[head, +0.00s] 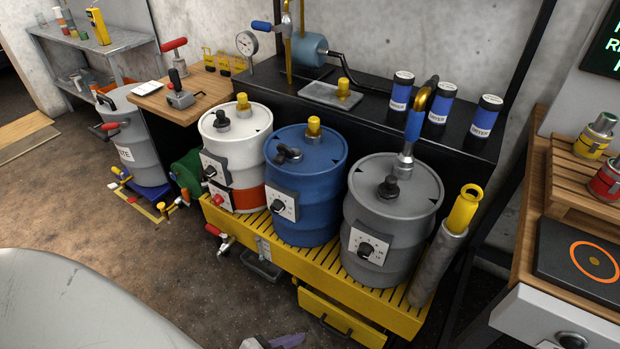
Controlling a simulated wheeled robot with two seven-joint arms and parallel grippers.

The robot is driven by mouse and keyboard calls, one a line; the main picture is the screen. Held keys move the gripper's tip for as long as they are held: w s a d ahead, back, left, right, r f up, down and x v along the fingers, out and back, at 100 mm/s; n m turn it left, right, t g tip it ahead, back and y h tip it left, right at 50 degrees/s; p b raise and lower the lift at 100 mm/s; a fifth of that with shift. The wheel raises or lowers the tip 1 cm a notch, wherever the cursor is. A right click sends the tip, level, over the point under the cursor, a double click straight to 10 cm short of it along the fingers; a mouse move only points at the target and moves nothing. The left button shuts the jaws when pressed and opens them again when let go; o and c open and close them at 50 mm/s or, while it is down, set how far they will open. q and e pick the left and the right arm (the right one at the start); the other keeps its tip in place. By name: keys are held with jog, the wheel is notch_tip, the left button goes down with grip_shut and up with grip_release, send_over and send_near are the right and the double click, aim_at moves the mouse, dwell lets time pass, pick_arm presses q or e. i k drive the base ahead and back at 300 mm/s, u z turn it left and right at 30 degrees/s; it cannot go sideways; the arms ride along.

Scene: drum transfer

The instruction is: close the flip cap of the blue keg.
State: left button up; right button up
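The blue keg (318,193) stands upright on the yellow slatted platform, between a white-and-orange keg and a grey keg. On its lid is a black flip cap (289,154), which looks tipped to the side; whether its opening is uncovered is too small to tell. A yellow bung (313,126) stands at the lid's back. A dial plate (282,204) is on its front. A grey and purple part at the bottom edge looks like the tip of my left gripper (275,342), mostly cut off and well below the keg. My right gripper is not in view.
The white-and-orange keg (233,166) and the grey keg (383,240) stand close on either side. A nozzle (406,147) stands above the grey keg. A black shelf (300,90) backs the kegs. The platform (270,250) has an open drawer (340,318) at its front.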

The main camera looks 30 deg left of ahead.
aim_at(285, 151)
jog(key=k, duration=0.55)
jog(key=u, duration=0.75)
jog(key=i, duration=0.7)
jog(key=z, duration=0.05)
